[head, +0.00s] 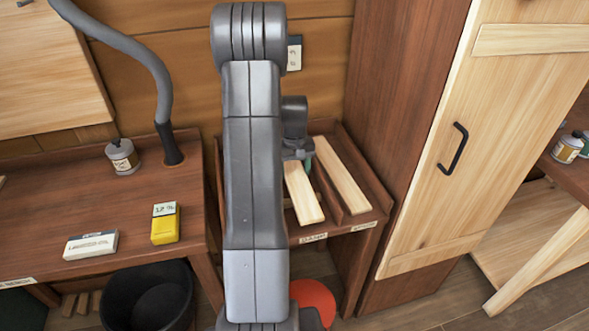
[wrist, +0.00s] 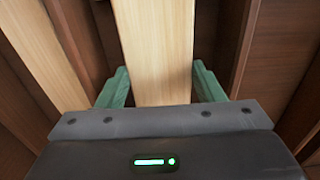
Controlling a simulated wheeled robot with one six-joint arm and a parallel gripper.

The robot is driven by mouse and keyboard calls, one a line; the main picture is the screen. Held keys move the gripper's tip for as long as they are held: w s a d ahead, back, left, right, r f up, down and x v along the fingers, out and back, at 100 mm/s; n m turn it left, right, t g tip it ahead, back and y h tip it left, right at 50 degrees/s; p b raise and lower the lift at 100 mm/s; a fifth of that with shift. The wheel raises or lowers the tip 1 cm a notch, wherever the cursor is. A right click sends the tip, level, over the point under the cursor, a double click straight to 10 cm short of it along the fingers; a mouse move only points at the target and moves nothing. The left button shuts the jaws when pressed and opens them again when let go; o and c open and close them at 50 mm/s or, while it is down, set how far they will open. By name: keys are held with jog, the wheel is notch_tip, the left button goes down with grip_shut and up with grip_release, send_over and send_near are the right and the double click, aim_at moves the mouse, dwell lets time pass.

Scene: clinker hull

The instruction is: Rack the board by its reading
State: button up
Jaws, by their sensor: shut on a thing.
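A pale board (head: 305,197) lies in the left bay of a dark wooden rack (head: 334,128). My gripper (head: 300,158) is over this board; my arm hides part of the bay. In the wrist view the board (wrist: 153,45) runs between the green fingers of my gripper (wrist: 160,74), which is shut on it. A second pale board (head: 341,178) lies in the right bay, apart from my gripper. A yellow meter (head: 165,229) sits on the bench at left; its small display seems to read 12 %, but the digits are hard to make out.
The rack's front edge carries two labels, left (head: 313,238) and right (head: 364,226), too small to read surely. The bench (head: 60,210) holds a white box (head: 91,245) and a can (head: 122,157). A tall cabinet (head: 455,130) stands close at right. A black bucket (head: 147,297) and red object (head: 316,299) are below.

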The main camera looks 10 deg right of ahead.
jog(key=shift+f, duration=0.35)
jog(key=o, duration=1.2)
notch_tip(320, 180, up, 14)
jog(key=shift+b, duration=0.45)
jog(key=shift+f, duration=0.15)
notch_tip(320, 180, down, 14)
jog(key=shift+r, duration=0.1)
jog(key=shift+r+p, duration=0.35)
jog(key=shift+p, duration=0.05)
jog(key=shift+f, duration=0.1)
